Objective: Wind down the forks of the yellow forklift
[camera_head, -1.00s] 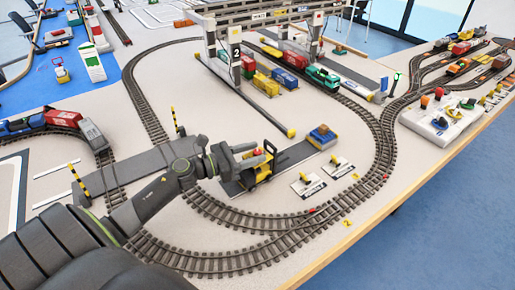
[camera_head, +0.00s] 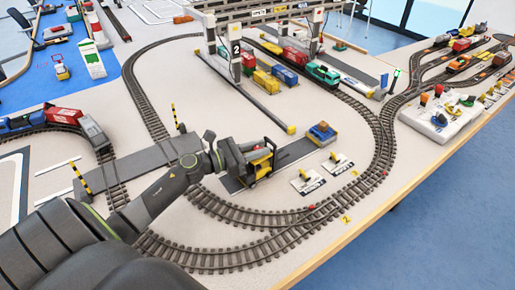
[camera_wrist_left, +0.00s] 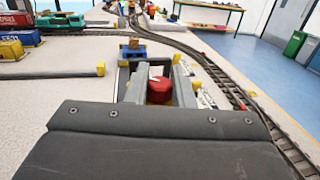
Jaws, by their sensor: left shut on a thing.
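The yellow forklift (camera_head: 261,167) stands on the grey road strip, mostly hidden behind my left gripper in the head view. In the left wrist view, a red knob (camera_wrist_left: 159,91) with a white mark on top sits between the two grey fingers. My left gripper (camera_head: 258,150) reaches the top of the forklift and is shut on the red knob. The forks and the forklift's lower body are hidden from the wrist camera. My right gripper is in neither view.
Curved rail track (camera_head: 260,217) runs in front. Gantry cranes (camera_head: 236,60) stand behind.

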